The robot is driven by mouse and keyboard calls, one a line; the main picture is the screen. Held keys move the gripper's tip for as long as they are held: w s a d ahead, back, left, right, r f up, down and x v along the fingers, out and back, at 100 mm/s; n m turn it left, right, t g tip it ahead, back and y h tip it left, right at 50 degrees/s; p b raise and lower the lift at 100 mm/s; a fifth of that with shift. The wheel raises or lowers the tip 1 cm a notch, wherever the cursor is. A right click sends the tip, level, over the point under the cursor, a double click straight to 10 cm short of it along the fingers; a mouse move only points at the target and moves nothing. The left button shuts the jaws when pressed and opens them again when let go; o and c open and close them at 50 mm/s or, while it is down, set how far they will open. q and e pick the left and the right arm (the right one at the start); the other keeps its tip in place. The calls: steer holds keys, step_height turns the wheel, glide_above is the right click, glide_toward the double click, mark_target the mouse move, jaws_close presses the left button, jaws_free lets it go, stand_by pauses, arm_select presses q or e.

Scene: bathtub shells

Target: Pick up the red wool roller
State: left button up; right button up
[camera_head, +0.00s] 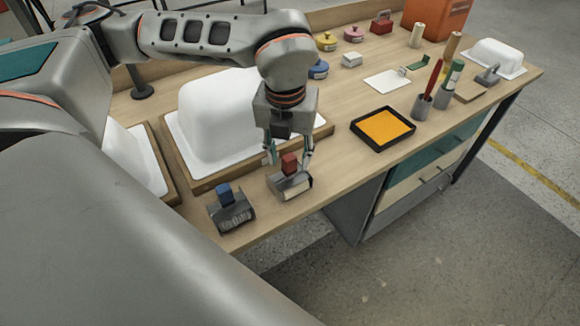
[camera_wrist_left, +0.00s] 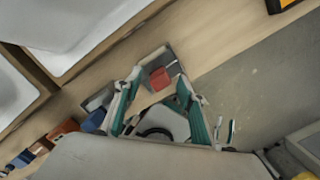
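The red wool roller (camera_head: 291,184) lies on the wooden bench near its front edge, with its red handle block pointing up. It also shows in the left wrist view (camera_wrist_left: 160,78). My left gripper (camera_head: 290,157) points down over the roller, with one finger on each side of the red block. The fingers stand apart, and gaps show between them and the block. The wrist view shows the same spread fingers (camera_wrist_left: 158,88). My right gripper is in neither view.
A similar blue-handled roller (camera_head: 231,210) stands close to the left. A white tub shell on a wooden base (camera_head: 205,184) stands just behind. A black tray with an orange inside (camera_head: 383,128) lies to the right. Cups with tools (camera_head: 422,107) stand further right.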

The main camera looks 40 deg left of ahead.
arm_select(q)
step_height(320, 180, down, 2)
steer(key=shift+w, duration=0.15)
jaws_close()
steer(key=shift+r, duration=0.1)
steer(key=shift+r, duration=0.4)
step_height(320, 180, up, 19)
steer(key=p, duration=0.2)
